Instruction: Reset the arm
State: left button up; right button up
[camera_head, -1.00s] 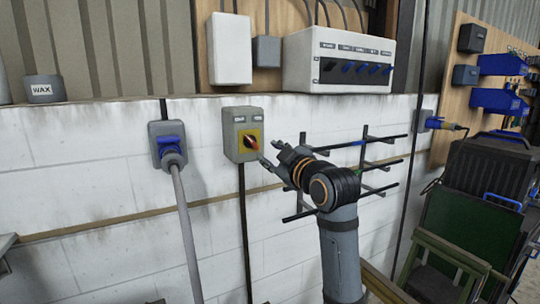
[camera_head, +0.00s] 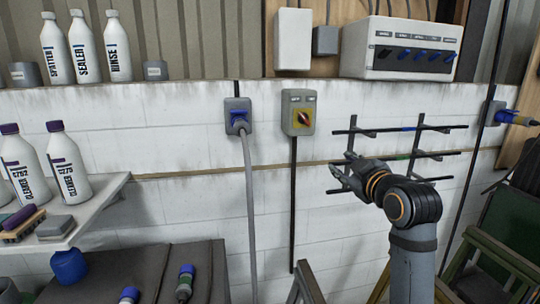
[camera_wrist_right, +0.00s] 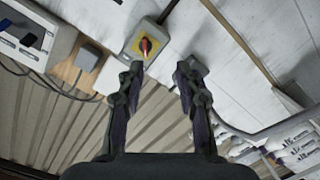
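My right gripper (camera_head: 340,172) is raised in front of the white block wall, to the lower right of the grey switch box (camera_head: 299,112). The right wrist view shows its two fingers (camera_wrist_right: 161,72) spread apart with nothing between them. The box carries a red rotary knob (camera_head: 303,118) on a yellow plate. In the right wrist view the knob (camera_wrist_right: 145,46) is beyond the fingertips, apart from them. My left gripper is in neither view.
A wall rack of dark bars (camera_head: 435,153) is behind my right gripper. A blue plug (camera_head: 238,118) with a grey cable is left of the switch. A shelf (camera_head: 110,190) with white bottles stands at the left. A green panel (camera_head: 505,225) leans at the right.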

jog(key=s+d+f+m+g+h, duration=0.1)
jog(key=s+d+f+m+g, duration=0.3)
jog(key=f, duration=1)
jog(key=s+a+f+m+g+h, duration=0.1)
jog(key=s+f+g, duration=0.2)
jog(key=s+f, duration=0.8)
jog(key=s+d+f+m+g+h, duration=0.1)
jog(key=s+f+m+g, duration=0.15)
jog(key=s+f, duration=0.7)
jog(key=s+d+f+m+g+h, duration=0.15)
jog(key=s+f+g, duration=0.25)
jog(key=s+f, duration=0.5)
jog(key=s+d+f+g, duration=0.1)
jog(key=s+d+f, duration=0.1)
jog(key=f, duration=1.3)
jog(key=s+d+f, duration=0.1)
jog(key=f, duration=1.5)
jog(key=s+d+f, duration=0.1)
jog(key=s+f, duration=1)
jog(key=s, duration=0.5)
jog(key=shift+s+f+g+y, duration=0.2)
jog(key=shift+f+g+y, duration=0.15)
jog(key=shift+f+g, duration=0.1)
jog(key=shift+r, duration=0.1)
